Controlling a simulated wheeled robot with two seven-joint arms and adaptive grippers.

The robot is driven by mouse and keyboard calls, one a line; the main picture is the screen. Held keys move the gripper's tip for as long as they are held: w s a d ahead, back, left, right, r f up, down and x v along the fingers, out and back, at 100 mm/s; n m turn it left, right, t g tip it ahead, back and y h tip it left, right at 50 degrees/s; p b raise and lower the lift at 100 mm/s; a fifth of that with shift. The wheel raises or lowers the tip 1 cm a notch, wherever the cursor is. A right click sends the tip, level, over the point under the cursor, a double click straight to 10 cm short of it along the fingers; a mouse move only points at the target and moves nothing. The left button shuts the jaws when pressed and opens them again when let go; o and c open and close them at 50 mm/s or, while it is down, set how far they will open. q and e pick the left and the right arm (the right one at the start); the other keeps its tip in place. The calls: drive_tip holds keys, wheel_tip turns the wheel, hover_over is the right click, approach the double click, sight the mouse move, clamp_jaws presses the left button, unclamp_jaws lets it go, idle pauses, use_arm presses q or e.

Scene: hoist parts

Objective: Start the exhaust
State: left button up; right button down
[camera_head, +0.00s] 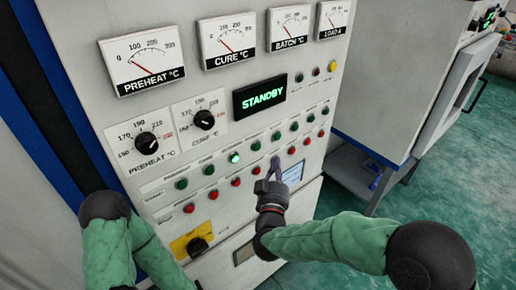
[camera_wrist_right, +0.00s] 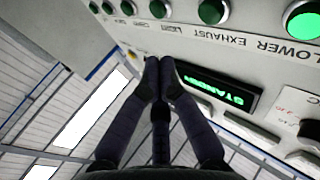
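The control panel (camera_head: 140,95) has a row of green buttons above a row of red ones. The label EXHAUST (camera_wrist_right: 222,37) reads upside down in the right wrist view, beside an unlit green button (camera_wrist_right: 213,10). That appears to be the green button (camera_head: 256,146) just right of the lit blower button (camera_head: 234,157), which also glows in the wrist view (camera_wrist_right: 303,20). My right gripper (camera_head: 275,162) is in front of the panel, its fingertips (camera_wrist_right: 160,65) together and empty. Contact with the panel cannot be told. My left gripper is outside the frames.
The display (camera_head: 260,96) reads STANDBY. Dials (camera_head: 148,143), gauges (camera_head: 141,57) and a yellow-plated switch (camera_head: 195,243) sit on the same panel. Another grey cabinet (camera_head: 390,75) stands to the right, with open green floor (camera_head: 470,165) before it.

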drive_tip(key=shift+w+a+b, duration=0.2)
drive_tip(key=shift+w+a, duration=0.6)
drive_tip(key=shift+w, duration=0.3)
drive_tip(key=shift+w+a+b, duration=0.15)
drive_tip(key=shift+w+a, duration=0.65)
drive_tip(key=shift+w, duration=0.25)
drive_tip(key=shift+w, duration=0.1)
drive_tip(key=shift+w+a, duration=0.25)
drive_tip(key=shift+w+a+b, duration=0.25)
drive_tip(key=shift+w+b, duration=0.05)
drive_tip(key=shift+w, duration=0.05)
idle(0.7)
idle(0.4)
drive_tip(key=shift+s+d, duration=0.5)
drive_tip(key=shift+s, duration=0.2)
drive_tip(key=shift+s+d, duration=0.1)
drive_tip(key=shift+s+d, duration=0.7)
drive_tip(key=shift+s, duration=0.3)
drive_tip(key=shift+s+d, duration=0.7)
drive_tip(key=shift+s, duration=0.25)
idle(0.5)
